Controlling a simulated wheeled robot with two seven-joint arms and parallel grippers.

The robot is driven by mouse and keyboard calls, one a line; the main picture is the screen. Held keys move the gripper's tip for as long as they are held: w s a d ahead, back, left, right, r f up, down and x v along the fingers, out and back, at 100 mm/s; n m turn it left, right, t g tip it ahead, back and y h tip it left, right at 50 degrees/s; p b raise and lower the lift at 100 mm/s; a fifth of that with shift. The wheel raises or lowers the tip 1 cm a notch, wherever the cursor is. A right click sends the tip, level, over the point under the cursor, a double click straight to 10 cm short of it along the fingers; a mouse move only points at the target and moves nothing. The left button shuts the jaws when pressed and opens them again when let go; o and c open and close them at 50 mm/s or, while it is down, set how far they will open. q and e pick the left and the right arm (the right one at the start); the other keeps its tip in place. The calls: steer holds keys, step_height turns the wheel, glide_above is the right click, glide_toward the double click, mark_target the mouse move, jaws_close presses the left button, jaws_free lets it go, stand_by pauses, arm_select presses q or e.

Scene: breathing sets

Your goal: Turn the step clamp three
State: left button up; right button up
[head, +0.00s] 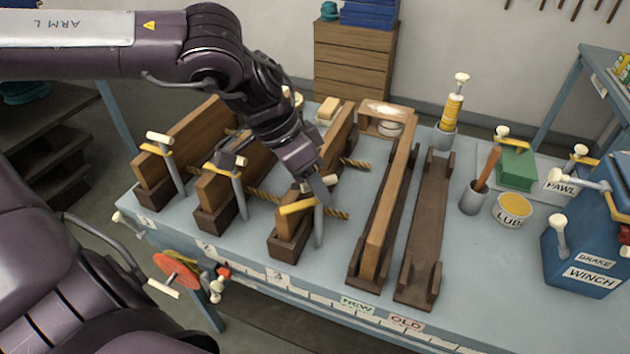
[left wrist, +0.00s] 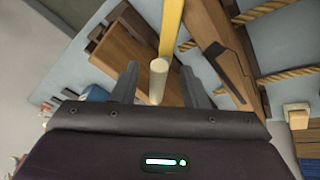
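Step clamp three (head: 297,207) stands at the row place marked 3, with a yellow bar, a grey post and a pale handle, on a wooden block (head: 286,248). My left gripper (head: 319,188) is over this clamp and partly hides its top. In the left wrist view, the pale round handle (left wrist: 158,80) lies between the two fingers (left wrist: 160,88), with a gap on each side, and the yellow bar (left wrist: 171,25) runs up behind it. The left gripper is open. My right gripper does not show.
Clamps one (head: 158,150) and two (head: 226,168) stand to the left beside wooden boards. Ropes (head: 262,195) run between the boards. Right of clamp three are a long wooden beam (head: 385,215), an empty dark trough (head: 425,230), a lube tub (head: 512,209) and a blue winch (head: 580,255).

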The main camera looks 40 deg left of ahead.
arm_select(q)
steer(key=shift+f, duration=0.25)
steer(key=shift+d, duration=0.1)
jaws_close()
steer(key=shift+w, duration=0.1)
